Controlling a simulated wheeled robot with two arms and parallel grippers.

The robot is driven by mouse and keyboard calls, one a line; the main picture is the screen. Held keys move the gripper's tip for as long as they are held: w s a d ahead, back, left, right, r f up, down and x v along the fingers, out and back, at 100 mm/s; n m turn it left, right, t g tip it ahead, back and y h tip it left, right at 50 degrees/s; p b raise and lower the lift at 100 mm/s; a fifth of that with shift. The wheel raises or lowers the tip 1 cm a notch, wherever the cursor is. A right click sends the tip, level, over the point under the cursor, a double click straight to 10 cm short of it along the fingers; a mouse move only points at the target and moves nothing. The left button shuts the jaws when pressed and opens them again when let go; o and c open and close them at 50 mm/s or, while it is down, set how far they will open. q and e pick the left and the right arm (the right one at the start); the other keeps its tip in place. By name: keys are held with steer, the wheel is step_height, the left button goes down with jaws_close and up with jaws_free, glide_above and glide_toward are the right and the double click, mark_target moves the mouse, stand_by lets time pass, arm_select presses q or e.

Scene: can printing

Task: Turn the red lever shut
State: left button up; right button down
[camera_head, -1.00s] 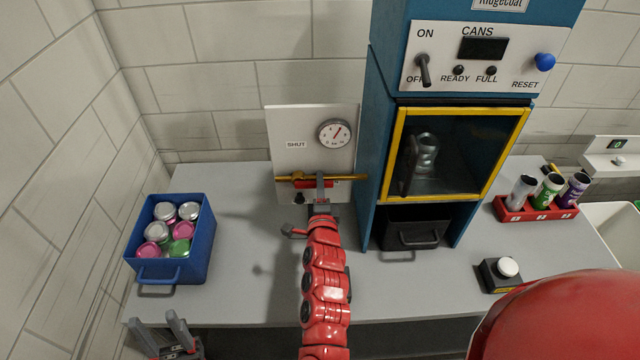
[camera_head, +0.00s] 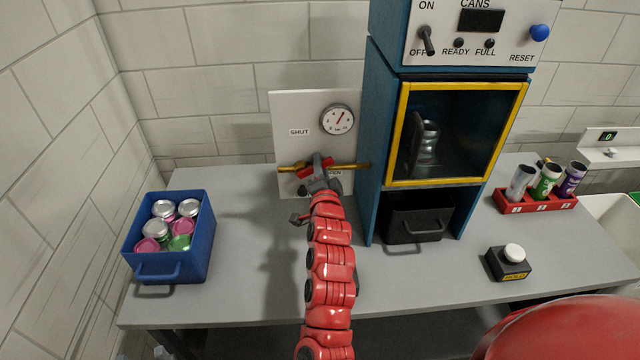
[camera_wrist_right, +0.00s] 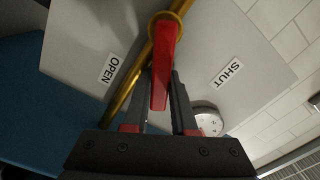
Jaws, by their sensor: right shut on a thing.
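The red lever (camera_head: 309,173) sits on a brass pipe (camera_head: 350,166) in front of a white panel (camera_head: 290,112) with SHUT and OPEN labels. My right gripper (camera_head: 320,174) is shut on the lever and partly hides it in the head view. In the right wrist view the lever (camera_wrist_right: 164,62) lies between the fingers of my right gripper (camera_wrist_right: 162,98). There it stands at a slant to the brass pipe (camera_wrist_right: 134,79), with the OPEN label (camera_wrist_right: 110,69) on one side and the SHUT label (camera_wrist_right: 228,73) on the other. My left gripper is out of view.
A pressure gauge (camera_head: 337,119) is on the panel. The blue printing machine (camera_head: 376,140) stands close on the right. A blue bin (camera_head: 195,262) of cans is at left, a red can rack (camera_head: 535,205) and a button box (camera_head: 508,266) at right. The counter (camera_head: 245,290) between is clear.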

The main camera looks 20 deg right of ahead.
mark_target(300, 149)
steer(key=shift+a+r+n+b, duration=0.25)
steer(key=shift+n+b, duration=0.4)
steer(key=shift+n, duration=0.35)
steer(key=n+b, duration=0.1)
steer(key=a+n+b, duration=0.1)
steer(key=shift+w+r+n, duration=0.2)
steer(key=shift+r+n, duration=0.2)
steer(key=n+b, duration=0.1)
steer(key=a+r+n+b, duration=0.1)
steer(key=n+b, duration=0.1)
steer(key=shift+w+a+n, duration=0.2)
steer(key=shift+a+n, duration=0.1)
steer(key=shift+w+a+r+n+b, duration=0.15)
steer(key=shift+a+n+b, duration=0.25)
steer(key=shift+n+b, duration=0.4)
steer(key=shift+w+a+n+b, duration=0.1)
steer(key=shift+a+n+b, duration=0.35)
steer(key=shift+n, duration=0.65)
steer(key=c, duration=0.7)
jaws_free()
